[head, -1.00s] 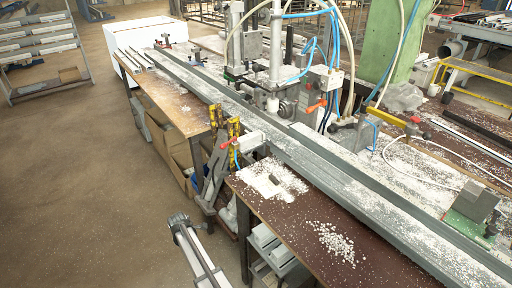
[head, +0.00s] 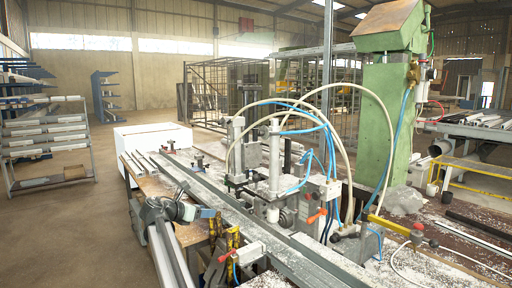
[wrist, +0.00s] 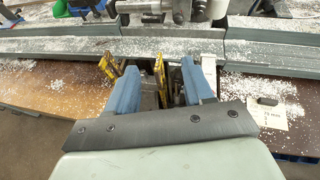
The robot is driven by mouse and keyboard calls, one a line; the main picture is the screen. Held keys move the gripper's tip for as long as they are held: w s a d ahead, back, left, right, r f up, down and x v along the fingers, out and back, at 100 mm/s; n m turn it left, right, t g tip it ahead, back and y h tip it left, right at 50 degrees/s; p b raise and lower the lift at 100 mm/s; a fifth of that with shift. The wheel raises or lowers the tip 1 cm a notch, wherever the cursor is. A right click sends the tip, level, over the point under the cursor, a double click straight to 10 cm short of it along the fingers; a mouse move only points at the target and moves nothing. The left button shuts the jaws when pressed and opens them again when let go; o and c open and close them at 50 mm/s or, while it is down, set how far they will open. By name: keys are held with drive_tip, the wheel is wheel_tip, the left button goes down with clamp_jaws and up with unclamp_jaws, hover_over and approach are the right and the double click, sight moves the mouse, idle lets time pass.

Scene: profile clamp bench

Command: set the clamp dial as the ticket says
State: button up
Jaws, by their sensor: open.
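My gripper (head: 212,212) is open, with its blue fingers spread over the near edge of the bench. In the wrist view the gripper (wrist: 160,84) has nothing between its fingertips; yellow-handled tools show below and beyond them. A white ticket (wrist: 272,118) lies on the brown bench top to the right of the fingers, with a small dark block (wrist: 266,101) at its upper edge. Its print is too small to read surely. The clamp machine (head: 274,165) stands behind the long rail in the head view. I cannot make out a clamp dial in either view.
A long grey profile rail (head: 225,208) crosses the bench, strewn with white chips. Blue and pale hoses (head: 322,125) loop over the machine. A green column (head: 385,135) stands to the right. Open floor (head: 75,230) lies to the left.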

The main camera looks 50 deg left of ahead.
sight(258, 133)
drive_tip(key=w+d+r+t+h, duration=0.1)
drive_tip(key=d+r+t, duration=0.15)
drive_tip(key=r, duration=0.65)
drive_tip(key=w+d+r+m+t+h, duration=0.1)
drive_tip(key=d+r, duration=0.2)
drive_tip(key=r, duration=0.6)
drive_tip(key=w+d+r+t+h, duration=0.1)
drive_tip(key=w+d+r, duration=0.1)
drive_tip(key=r, duration=0.7)
drive_tip(key=w, duration=1.3)
drive_tip(key=shift+w+d, duration=0.25)
clamp_jaws()
